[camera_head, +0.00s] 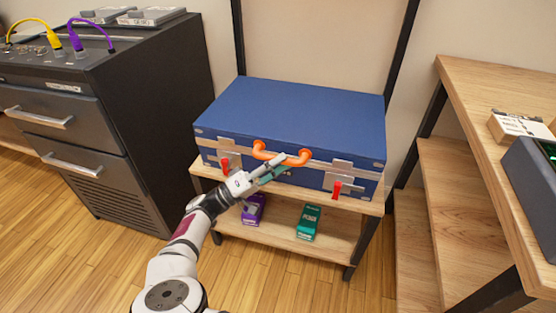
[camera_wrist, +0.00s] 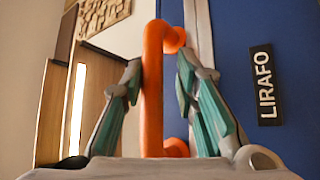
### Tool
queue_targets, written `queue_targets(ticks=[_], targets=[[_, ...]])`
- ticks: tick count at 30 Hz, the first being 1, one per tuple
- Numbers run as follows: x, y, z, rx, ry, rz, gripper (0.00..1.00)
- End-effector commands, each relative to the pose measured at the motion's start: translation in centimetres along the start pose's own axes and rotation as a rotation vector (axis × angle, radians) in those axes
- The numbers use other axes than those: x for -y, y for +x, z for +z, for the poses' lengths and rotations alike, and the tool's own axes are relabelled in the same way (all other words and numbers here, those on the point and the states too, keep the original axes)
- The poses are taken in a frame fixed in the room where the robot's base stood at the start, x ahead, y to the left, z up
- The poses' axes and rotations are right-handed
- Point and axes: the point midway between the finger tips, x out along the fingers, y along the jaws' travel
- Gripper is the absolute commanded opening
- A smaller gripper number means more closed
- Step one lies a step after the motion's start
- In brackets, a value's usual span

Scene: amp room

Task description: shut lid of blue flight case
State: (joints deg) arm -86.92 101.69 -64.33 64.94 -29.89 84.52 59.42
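The blue flight case (camera_head: 290,115) lies flat on the top board of a small wooden shelf stand. Its lid looks down on the body, with no gap that I can make out. An orange handle (camera_head: 283,157) is on its front, between two metal latches with red tabs, left (camera_head: 225,163) and right (camera_head: 337,188). My gripper (camera_head: 274,167) is at the handle. In the wrist view the handle (camera_wrist: 152,95) stands between my two fingers (camera_wrist: 160,85). The left finger is against or very near it, and a gap shows before the right finger. A LIRAFO label (camera_wrist: 265,85) is on a blue face.
A dark drawer cabinet (camera_head: 110,120) with yellow and purple cables stands left. A purple box (camera_head: 253,209) and a green box (camera_head: 308,222) are on the lower shelf. A wooden bench (camera_head: 500,85) is on the right. A dark upright frame rises behind the case.

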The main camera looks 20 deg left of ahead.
Motion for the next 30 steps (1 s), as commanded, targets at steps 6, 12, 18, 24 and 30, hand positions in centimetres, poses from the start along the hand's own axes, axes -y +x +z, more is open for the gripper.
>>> queue_targets(ticks=[6, 12, 18, 24, 30], targets=[[-0.1, 0.2, -0.1, 0.000, 0.002, 0.001, 0.25], [-0.1, -0.8, -0.2, -0.002, 0.002, 0.001, 0.25], [0.0, -4.5, -0.2, -0.004, 0.003, -0.001, 0.25], [0.1, -8.5, -0.2, -0.003, 0.002, 0.000, 0.25], [0.0, -10.8, -0.1, -0.001, 0.001, 0.000, 0.25]])
